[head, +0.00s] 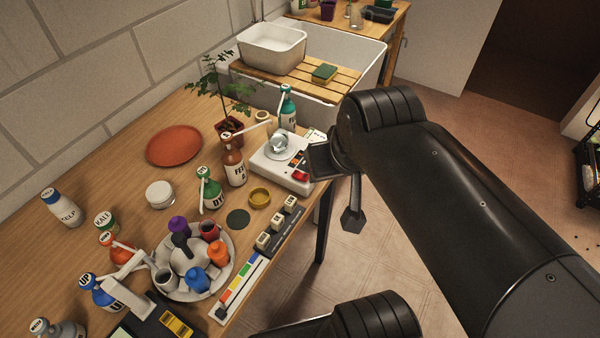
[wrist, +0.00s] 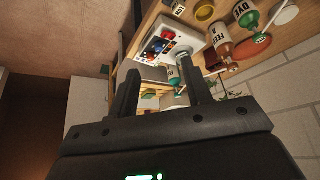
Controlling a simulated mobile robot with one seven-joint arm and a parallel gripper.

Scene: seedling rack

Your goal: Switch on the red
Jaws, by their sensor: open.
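A white box-shaped device (head: 268,162) stands near the table's front edge, with a glass vessel (head: 279,143) on top. A red round button (head: 300,176) is on its front panel; the red button also shows in the wrist view (wrist: 168,33), ahead of the fingers. I cannot tell whether anything is lit.
Bottles of feed (head: 234,168) and dye (head: 211,194) stand left of the device. A potted plant (head: 229,130) is behind it. A round tray (head: 228,268) of small coloured bottles and a strip with several blocks (head: 250,277) lie nearer. A sink (head: 347,87) is beyond.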

